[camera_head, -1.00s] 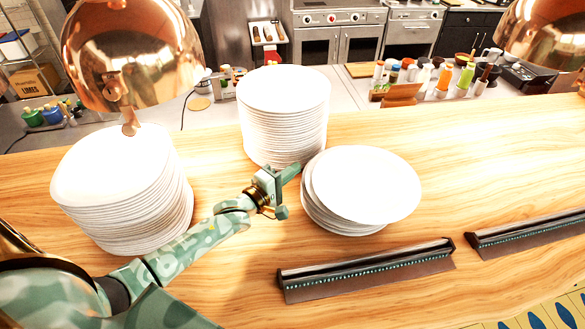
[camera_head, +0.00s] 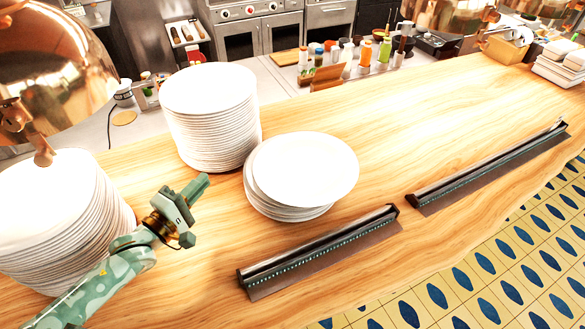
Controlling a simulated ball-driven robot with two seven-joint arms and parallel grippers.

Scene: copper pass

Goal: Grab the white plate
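A short stack of white plates (camera_head: 290,207) sits on the wooden counter near the middle; its top white plate (camera_head: 307,168) lies off-centre over the others. A tall stack of white plates (camera_head: 212,120) stands behind it to the left, and another tall stack (camera_head: 62,225) stands at the left edge, partly cut off. My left gripper (camera_head: 198,210) is open and empty, with its fingers apart, left of the short stack and in front of the back tall stack. It appears apart from all the plates. My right gripper is not in view.
Two dark ticket rails (camera_head: 325,250) (camera_head: 490,165) lie along the counter's front edge. Copper lamps (camera_head: 50,70) hang at the upper left and upper right. Folded white items (camera_head: 560,62) sit at the far right. The wooden counter (camera_head: 430,120) right of the short stack is clear.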

